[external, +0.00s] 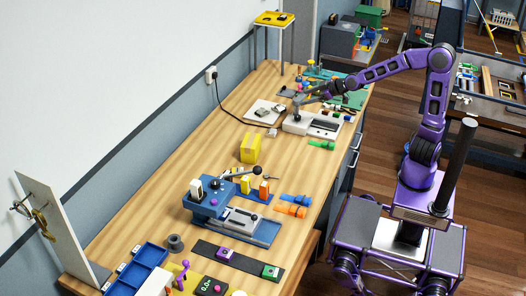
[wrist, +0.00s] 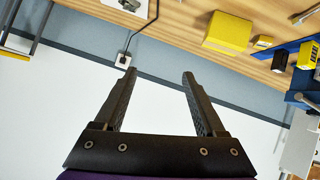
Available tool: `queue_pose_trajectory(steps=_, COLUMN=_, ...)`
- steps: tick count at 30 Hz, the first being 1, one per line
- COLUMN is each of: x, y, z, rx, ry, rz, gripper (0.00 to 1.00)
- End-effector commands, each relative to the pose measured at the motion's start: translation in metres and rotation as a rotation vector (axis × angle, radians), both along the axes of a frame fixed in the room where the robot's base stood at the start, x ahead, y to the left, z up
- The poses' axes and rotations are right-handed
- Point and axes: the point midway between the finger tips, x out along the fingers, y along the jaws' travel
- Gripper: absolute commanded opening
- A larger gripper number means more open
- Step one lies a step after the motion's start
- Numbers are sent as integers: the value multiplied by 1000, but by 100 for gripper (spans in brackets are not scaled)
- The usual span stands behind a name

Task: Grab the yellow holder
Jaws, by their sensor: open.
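A yellow box-like holder (external: 250,148) stands on the wooden bench, near the middle of its length towards the wall. It also shows in the wrist view (wrist: 228,32), at the upper right, beyond my fingertips and apart from them. My gripper (wrist: 159,75) is open, with nothing between its two dark fingers. In the external view my purple arm reaches over the far part of the bench, well beyond the holder. The fingers are small there and hard to make out against the things behind them.
A blue vise-like machine (external: 207,201) with a lever stands nearer the camera, with smaller yellow and orange blocks beside it. A grey-white device (external: 312,123) sits near my arm. A wall socket (external: 211,75) has a hanging cord. Bare wood surrounds the holder.

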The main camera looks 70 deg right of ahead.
Motion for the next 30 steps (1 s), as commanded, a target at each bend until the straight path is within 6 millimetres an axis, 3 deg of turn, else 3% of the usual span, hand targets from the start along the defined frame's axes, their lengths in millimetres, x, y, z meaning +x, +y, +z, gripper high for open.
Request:
queue_pose_trajectory(steps=1, x=12, y=39, z=-22, rx=-426, ry=94, rz=98, gripper=72)
queue_pose_trajectory(steps=5, x=33, y=102, z=-23, rx=-821, ry=100, rz=350, gripper=72)
queue_pose_trajectory(steps=10, x=49, y=190, z=-41, rx=-1340, ry=100, rz=672, gripper=72)
queue_pose_trajectory(steps=15, x=49, y=277, z=-79, rx=-1858, ry=90, rz=983, gripper=72)
queue_pose_trajectory(steps=18, x=43, y=319, z=-106, rx=-2129, ry=80, rz=1134, gripper=72)
queue_pose_trajectory(steps=21, x=37, y=348, z=-129, rx=-2338, ry=70, rz=1245, gripper=72)
queue_pose_trajectory(steps=24, x=32, y=365, z=-145, rx=-2472, ry=63, rz=1313, gripper=72)
queue_pose_trajectory(steps=30, x=37, y=374, z=-157, rx=-2551, ry=61, rz=1353, gripper=72)
